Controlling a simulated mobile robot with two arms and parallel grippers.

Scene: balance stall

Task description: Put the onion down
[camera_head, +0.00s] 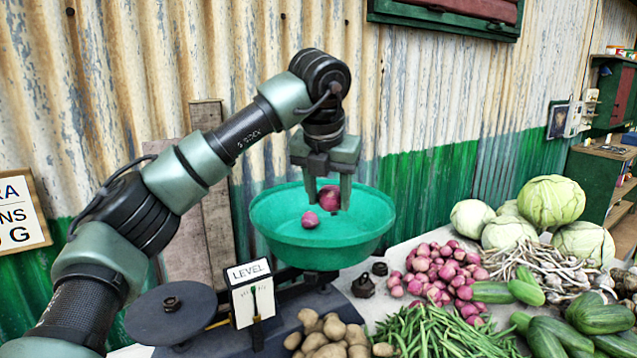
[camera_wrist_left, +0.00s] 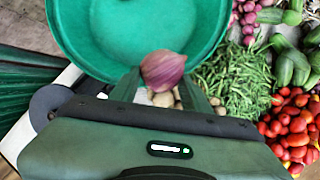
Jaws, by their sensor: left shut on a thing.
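My left gripper (camera_head: 327,192) is shut on a red onion (camera_head: 329,197), which it holds over the green pan of the balance. The onion also shows between the fingers in the left wrist view (camera_wrist_left: 163,70). The green pan (camera_head: 275,232) sits on the right side of the balance. A second, smaller red onion (camera_head: 310,219) is in the pan, to the left of the held one. I cannot tell whether the held onion touches the pan. My right gripper is not in view.
The balance has a dark flat plate (camera_head: 170,312) with a small weight on it and a LEVEL sign (camera_head: 250,290). Dark weights (camera_head: 363,286) stand right of the pan. Potatoes (camera_head: 330,338), green beans (camera_head: 440,335), red onions (camera_head: 440,272) and cabbages (camera_head: 550,203) crowd the table.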

